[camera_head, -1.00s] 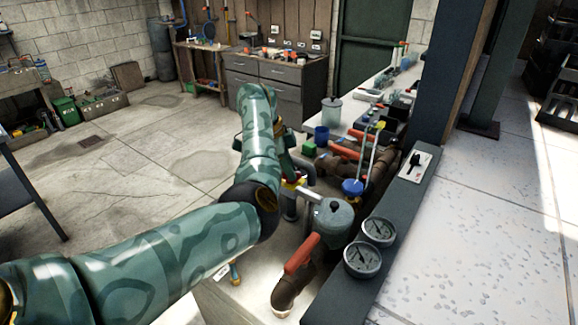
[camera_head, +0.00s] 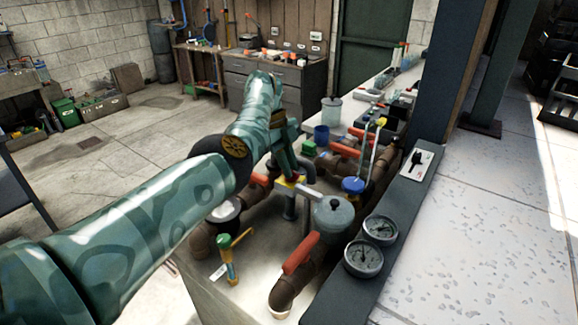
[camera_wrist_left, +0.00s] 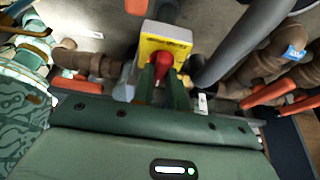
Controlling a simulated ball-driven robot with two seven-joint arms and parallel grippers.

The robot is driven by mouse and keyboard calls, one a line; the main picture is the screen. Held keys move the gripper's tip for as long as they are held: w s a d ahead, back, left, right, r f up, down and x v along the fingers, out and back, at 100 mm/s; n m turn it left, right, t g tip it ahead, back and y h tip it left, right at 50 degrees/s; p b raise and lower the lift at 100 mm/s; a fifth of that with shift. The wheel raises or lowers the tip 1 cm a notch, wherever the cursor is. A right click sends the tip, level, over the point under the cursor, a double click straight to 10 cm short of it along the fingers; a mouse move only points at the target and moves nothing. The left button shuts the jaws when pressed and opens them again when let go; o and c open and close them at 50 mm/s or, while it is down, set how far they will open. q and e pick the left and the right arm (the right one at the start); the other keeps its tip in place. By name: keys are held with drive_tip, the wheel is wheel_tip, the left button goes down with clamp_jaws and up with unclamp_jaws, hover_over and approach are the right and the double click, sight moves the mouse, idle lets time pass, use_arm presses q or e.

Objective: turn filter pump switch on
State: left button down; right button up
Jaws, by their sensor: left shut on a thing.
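The switch shows in the left wrist view as a yellow plate (camera_wrist_left: 166,42) with a red knob (camera_wrist_left: 163,61) at its middle. My left gripper (camera_wrist_left: 164,80) has its two green fingers closed around the red knob. In the head view only a bit of the yellow plate (camera_head: 285,180) shows, beside the grey pipes and below my left gripper (camera_head: 287,170). The gripper hides the red knob there. I cannot read the knob's setting. My right gripper is in neither view.
A grey lidded pot (camera_head: 333,216) and brown pipes with red handles (camera_head: 300,253) stand close on the right. Two gauges (camera_head: 364,258) sit on the dark ledge. A green-handled valve (camera_head: 229,262) stands in front. A blue cup (camera_head: 321,133) is behind.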

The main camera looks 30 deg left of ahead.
use_arm(q)
drive_tip(key=shift+f, duration=0.15)
drive_tip(key=c, duration=1.4)
unclamp_jaws()
drive_tip(key=shift+a+r, duration=0.1)
drive_tip(key=shift+r, duration=0.15)
drive_tip(key=b+v, duration=0.3)
drive_tip(key=v, duration=0.4)
